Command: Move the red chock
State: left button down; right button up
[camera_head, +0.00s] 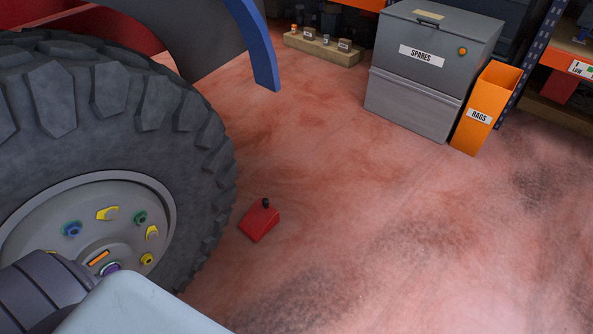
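The red chock (259,222) is a small wedge with a dark knob on top. It sits on the floor just right of the truck's big tyre (190,130); whether it touches the tyre is hard to tell. Part of my arm shows at the lower left, in front of the wheel hub. Neither of my grippers is in view.
A grey SPARES cabinet (430,60) and an orange RAGS bin (485,107) stand at the back right. A wooden block with small parts (322,47) lies at the back. A blue fender piece (256,45) hangs above the floor. The floor (400,230) right of the chock is clear.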

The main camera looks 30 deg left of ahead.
aim_at(262, 216)
jog(key=i+l+u, duration=0.1)
jog(key=i+u, duration=0.3)
jog(key=i+l+u, duration=0.4)
jog(key=i, duration=0.2)
jog(key=i+l+u, duration=0.4)
jog(key=i+j, duration=0.05)
jog(key=j, duration=0.05)
